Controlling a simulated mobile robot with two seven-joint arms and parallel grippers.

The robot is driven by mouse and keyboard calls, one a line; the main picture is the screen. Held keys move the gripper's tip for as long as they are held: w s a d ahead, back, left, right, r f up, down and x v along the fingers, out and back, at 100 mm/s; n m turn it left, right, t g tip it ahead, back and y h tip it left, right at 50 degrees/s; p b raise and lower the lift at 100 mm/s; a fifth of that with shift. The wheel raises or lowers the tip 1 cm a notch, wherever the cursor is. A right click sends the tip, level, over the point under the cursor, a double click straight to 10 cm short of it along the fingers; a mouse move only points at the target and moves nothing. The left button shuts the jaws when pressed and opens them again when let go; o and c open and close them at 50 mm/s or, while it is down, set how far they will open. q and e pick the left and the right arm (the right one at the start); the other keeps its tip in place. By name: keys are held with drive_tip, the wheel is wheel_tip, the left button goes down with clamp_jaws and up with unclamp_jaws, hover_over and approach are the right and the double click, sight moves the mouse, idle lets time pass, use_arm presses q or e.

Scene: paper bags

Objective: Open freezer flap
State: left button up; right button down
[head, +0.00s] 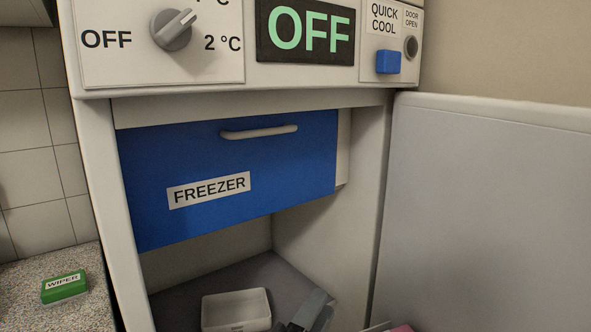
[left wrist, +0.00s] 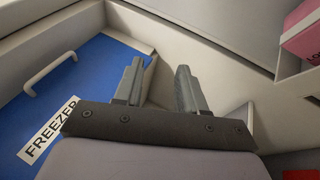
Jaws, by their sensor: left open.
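The blue freezer flap (head: 270,165) with a white FREEZER label hangs at the top of the open fridge compartment and looks shut. Its pale bar handle (head: 259,132) runs along the flap's upper part. The left wrist view also shows the flap (left wrist: 88,70) and the handle (left wrist: 50,73) at the left. My left gripper (head: 306,312) is at the bottom of the head view, below the flap and apart from the handle. In the left wrist view its two fingers (left wrist: 160,88) are spread with nothing between them. My right gripper is in neither view.
A white bin (head: 236,309) stands on the dark compartment floor beside my left gripper. The fridge door (head: 490,200) stands open at the right. A green wiper box (head: 64,287) lies on the counter at the left. Pink items (left wrist: 301,38) sit at the wrist view's right.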

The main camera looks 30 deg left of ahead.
use_arm(q)
drive_tip(key=w+a+r+n+t+y, duration=0.1)
drive_tip(key=a+r+n+y, duration=0.2)
drive_tip(key=r+n+y, duration=0.5)
drive_tip(key=w+a+r+n+t+y, duration=0.1)
drive_tip(key=a+r+n+y, duration=0.2)
drive_tip(key=r+n, duration=0.65)
drive_tip(key=n+g+y, duration=0.6)
drive_tip(key=n, duration=1.7)
approach(269, 134)
drive_tip(key=w+a, duration=0.1)
drive_tip(key=x, duration=0.3)
drive_tip(key=p+x, duration=0.1)
drive_tip(key=x, duration=0.2)
drive_tip(key=shift+d+r+p, duration=0.1)
drive_tip(key=shift+r+p, duration=0.2)
drive_tip(key=shift+r, duration=0.05)
drive_tip(key=shift+w+a+r, duration=0.15)
drive_tip(key=shift+w+a, duration=0.2)
clamp_jaws()
